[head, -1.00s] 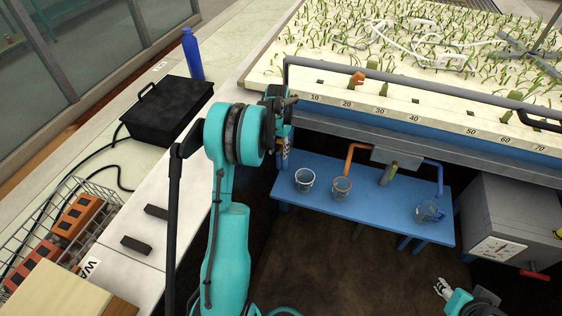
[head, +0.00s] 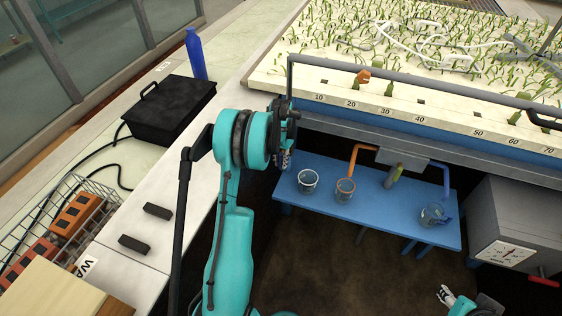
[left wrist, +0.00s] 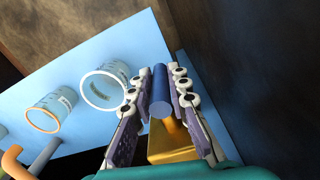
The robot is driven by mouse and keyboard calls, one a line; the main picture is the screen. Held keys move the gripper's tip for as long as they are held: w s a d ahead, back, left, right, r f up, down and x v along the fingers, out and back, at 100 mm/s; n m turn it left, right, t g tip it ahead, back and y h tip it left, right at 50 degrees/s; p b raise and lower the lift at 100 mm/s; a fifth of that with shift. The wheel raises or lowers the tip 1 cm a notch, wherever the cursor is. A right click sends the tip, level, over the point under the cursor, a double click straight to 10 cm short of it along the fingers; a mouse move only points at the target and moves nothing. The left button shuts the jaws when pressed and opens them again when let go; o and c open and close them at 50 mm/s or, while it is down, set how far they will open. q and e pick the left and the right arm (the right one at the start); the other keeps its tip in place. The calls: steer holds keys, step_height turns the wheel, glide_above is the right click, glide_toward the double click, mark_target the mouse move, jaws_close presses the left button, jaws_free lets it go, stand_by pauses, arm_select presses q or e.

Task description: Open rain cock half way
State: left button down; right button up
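In the left wrist view, a short blue cylindrical handle (left wrist: 161,95) stands in front of a brass-coloured block (left wrist: 172,142); this looks like the cock. My left gripper (left wrist: 168,82) has one finger along each side of the handle, with no clear gap, and looks shut on it. In the head view, my left gripper (head: 284,156) reaches down beside the flume's front left corner, and its own arm hides most of the handle. How far the cock is turned cannot be told. My right gripper (head: 444,294) is low at the right, small and apart from everything; its opening is unclear.
A grey box with a dial (head: 506,253) stands right. A black case (head: 168,108) lies left.

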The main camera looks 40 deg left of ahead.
arm_select(q)
steer(key=shift+d+h, duration=0.15)
steer(key=shift+h, duration=0.55)
steer(key=shift+w, duration=0.1)
steer(key=c, duration=1.4)
jaws_free()
steer(key=shift+c, duration=0.2)
step_height(320, 180, up, 12)
steer(key=a, duration=0.1)
steer(key=shift+s+a, duration=0.2)
steer(key=shift+s, duration=0.05)
